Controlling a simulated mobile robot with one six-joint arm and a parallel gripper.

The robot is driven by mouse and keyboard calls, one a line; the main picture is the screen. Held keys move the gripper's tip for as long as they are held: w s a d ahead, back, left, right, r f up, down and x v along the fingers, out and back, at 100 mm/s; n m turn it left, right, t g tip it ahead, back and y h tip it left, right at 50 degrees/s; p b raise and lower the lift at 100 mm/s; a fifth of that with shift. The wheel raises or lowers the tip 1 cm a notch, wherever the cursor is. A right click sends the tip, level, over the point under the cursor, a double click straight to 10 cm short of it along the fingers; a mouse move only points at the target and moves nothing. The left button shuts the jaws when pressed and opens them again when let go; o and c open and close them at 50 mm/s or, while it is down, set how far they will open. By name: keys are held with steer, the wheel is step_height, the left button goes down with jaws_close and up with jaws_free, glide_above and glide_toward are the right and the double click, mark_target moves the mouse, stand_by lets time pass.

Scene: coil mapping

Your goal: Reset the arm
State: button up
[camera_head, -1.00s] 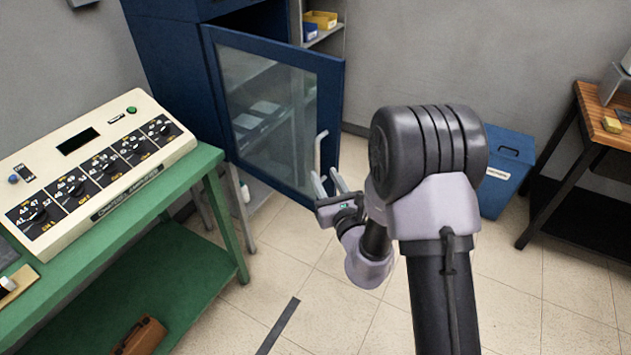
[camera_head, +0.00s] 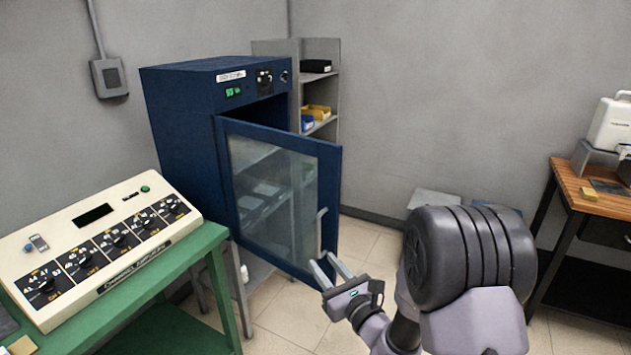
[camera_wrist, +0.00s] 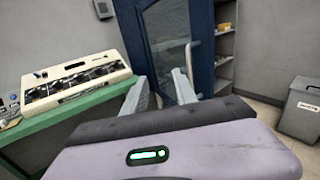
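My gripper (camera_head: 326,268) is in front of the lower right part of the open blue cabinet door, close to the door's pale handle (camera_head: 320,232). Its two pale fingers are spread apart with nothing between them. In the wrist view the gripper (camera_wrist: 163,85) points toward the cabinet door (camera_wrist: 172,30), and the handle shows just beyond the fingers. I cannot tell from these views whether a finger touches the handle; they look apart. My arm is bent at the lower right of the head view.
The blue cabinet (camera_head: 180,130) stands with its glass door swung open. A green bench (camera_head: 190,262) with a cream dial box (camera_head: 95,215) is at left. A grey shelf (camera_head: 325,98) stands behind. A wooden table (camera_head: 590,180) is at right. A bin (camera_wrist: 302,110) stands right in the wrist view.

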steer(key=s+a+r+n+g+y, duration=0.7)
steer(key=s+a+r+n, duration=0.3)
steer(key=s, duration=0.1)
steer(key=s+a+r+n+g, duration=0.25)
steer(key=s+n+g, duration=0.3)
steer(key=s, duration=0.35)
steer(key=s+d+f+n+g+h, duration=0.1)
steer(key=s+d+f+n+h, duration=0.1)
steer(key=s+d+n+h, duration=0.3)
steer(key=s+d+f+n+h, duration=0.2)
steer(key=s, duration=0.5)
steer(key=s+d+n+t+h, duration=0.1)
steer(key=d+n+t+h, duration=0.2)
steer(key=d+h, duration=0.3)
steer(key=d, duration=0.4)
steer(key=shift+d+r, duration=0.25)
steer(key=shift+d, duration=0.1)
steer(key=shift+s+n, duration=0.15)
steer(key=shift+n, duration=0.1)
